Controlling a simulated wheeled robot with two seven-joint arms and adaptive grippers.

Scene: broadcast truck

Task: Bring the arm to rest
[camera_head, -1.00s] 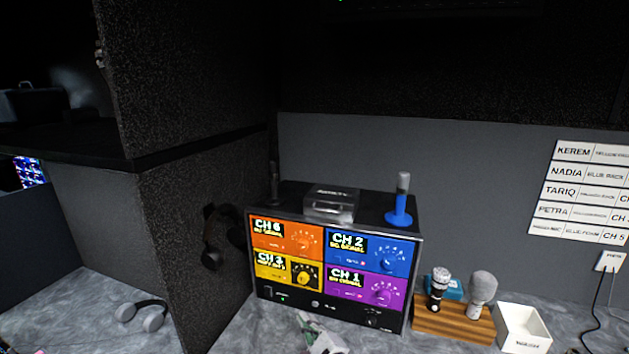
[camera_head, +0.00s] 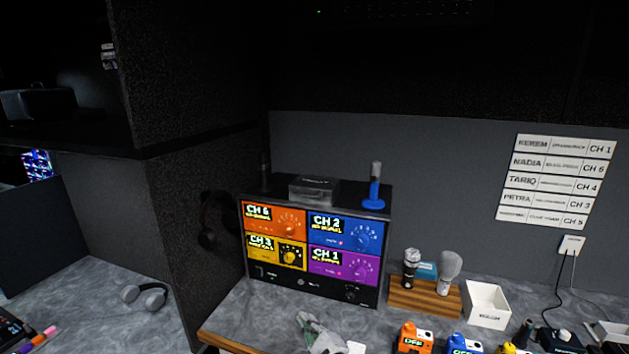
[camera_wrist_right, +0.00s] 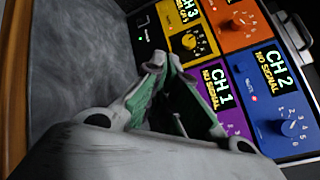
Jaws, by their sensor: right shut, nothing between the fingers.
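My right gripper (camera_head: 318,325) is in front of the channel receiver box (camera_head: 313,248), above the grey counter, at the bottom of the head view. It also shows in the right wrist view (camera_wrist_right: 155,65), with its fingertips together and nothing between them. The receiver box has orange, blue, yellow and purple panels marked CH 6, CH 2, CH 3 and CH 1. In the wrist view the fingertips appear in front of the panels; I cannot tell whether they touch. My left gripper is not in view.
Microphones stand in a wooden block (camera_head: 425,299) beside a white tray (camera_head: 487,304). Orange (camera_head: 413,338) and blue (camera_head: 464,344) packs stand at the front edge. Headphones (camera_head: 146,296) lie at left. A blue-based stand (camera_head: 374,188) tops the box. Bare counter (camera_head: 235,318) lies left of the gripper.

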